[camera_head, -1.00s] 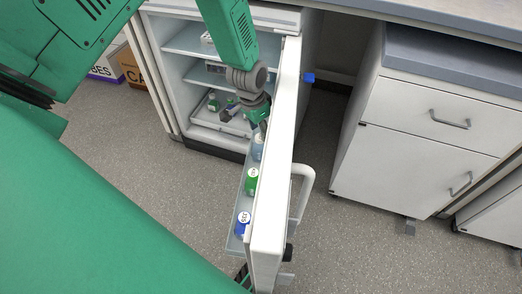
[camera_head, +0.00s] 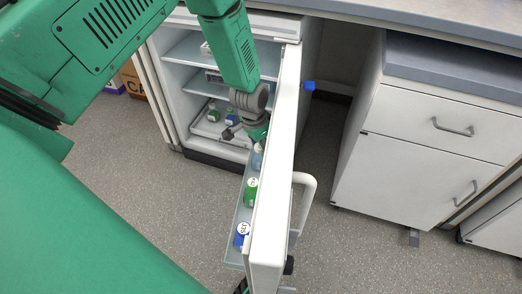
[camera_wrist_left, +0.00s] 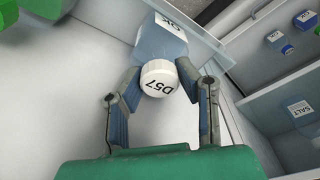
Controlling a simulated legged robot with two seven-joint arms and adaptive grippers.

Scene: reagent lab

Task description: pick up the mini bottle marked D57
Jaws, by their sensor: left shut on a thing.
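The mini bottle marked D57 (camera_wrist_left: 170,45) has a pale grey-blue body and a white round cap carrying the mark D57. In the wrist view it sits between the two fingers of my left gripper (camera_wrist_left: 160,95), which is shut on it near the cap. In the head view the bottle (camera_head: 257,158) stands at the far end of the door shelf, partly covered by my left gripper (camera_head: 257,144) above it. The fingertips are mostly hidden there. My right gripper is not in view.
The open fridge door (camera_head: 280,170) stands close beside my left gripper. A green bottle (camera_head: 250,192) and a blue bottle (camera_head: 242,236) stand in the same door shelf (camera_head: 233,246). More small bottles (camera_head: 229,118) are inside the fridge. White drawers (camera_head: 425,120) stand at the right.

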